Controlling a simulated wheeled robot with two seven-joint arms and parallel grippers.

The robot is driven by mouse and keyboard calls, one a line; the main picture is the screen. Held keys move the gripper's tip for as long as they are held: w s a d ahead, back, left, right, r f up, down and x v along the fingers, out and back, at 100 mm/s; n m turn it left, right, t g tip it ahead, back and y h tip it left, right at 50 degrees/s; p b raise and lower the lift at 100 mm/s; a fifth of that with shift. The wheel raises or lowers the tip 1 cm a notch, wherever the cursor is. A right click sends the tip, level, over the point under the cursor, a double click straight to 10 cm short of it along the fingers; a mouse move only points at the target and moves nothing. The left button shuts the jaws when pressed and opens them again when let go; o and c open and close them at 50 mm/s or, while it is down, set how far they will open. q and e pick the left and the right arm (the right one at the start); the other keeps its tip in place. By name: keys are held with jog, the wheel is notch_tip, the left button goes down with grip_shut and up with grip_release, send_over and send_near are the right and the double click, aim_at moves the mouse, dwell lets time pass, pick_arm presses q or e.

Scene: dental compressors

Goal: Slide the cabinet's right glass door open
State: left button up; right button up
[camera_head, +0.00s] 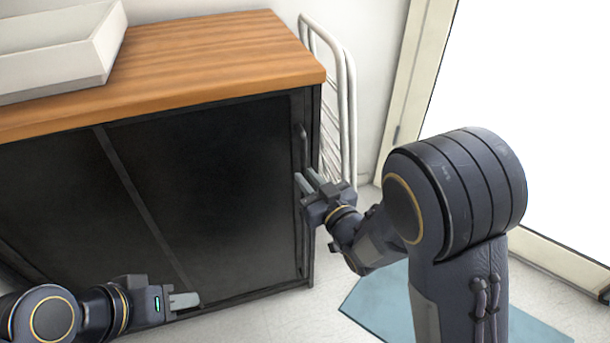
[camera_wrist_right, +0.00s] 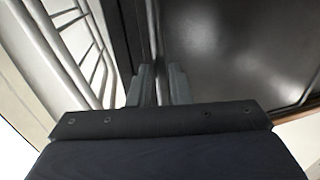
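The cabinet has a wooden top (camera_head: 215,58) and dark glass sliding doors. The right glass door (camera_head: 215,180) fills the right part of its front, and the left door (camera_head: 70,205) sits beside it; the right door appears closed. A long vertical handle (camera_head: 301,145) runs along the right door's right edge. My right gripper (camera_head: 308,182) is at this handle, its fingers slightly apart. In the right wrist view the fingers (camera_wrist_right: 160,88) point toward the handle bar, which shows between them; contact cannot be told. My left gripper (camera_head: 186,300) is low before the cabinet, apparently empty.
A white tray-like basin (camera_head: 60,60) stands on the cabinet top at left. A white metal rack (camera_head: 340,110) leans by the wall right of the cabinet, close to my right gripper. A blue mat (camera_head: 385,305) lies on the pale floor.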

aim_at(182, 189)
jog(key=shift+x, duration=1.3)
grip_shut()
jog(key=shift+a, duration=0.1)
jog(key=s+a+b, duration=0.1)
jog(key=a, duration=0.2)
jog(key=s+a+b, duration=0.1)
jog(key=a, duration=0.3)
jog(key=s+a+b, duration=0.1)
jog(key=a, duration=0.2)
jog(key=shift+s+a+f, duration=0.15)
jog(key=shift+s+a, duration=0.05)
jog(key=shift+s, duration=0.1)
jog(key=s+a, duration=0.1)
jog(key=a, duration=0.3)
jog(key=s+a, duration=0.2)
jog(key=a, duration=0.3)
jog(key=s+a, duration=0.1)
jog(key=a, duration=0.3)
jog(key=shift+s+a, duration=0.2)
jog(key=shift+a, duration=0.2)
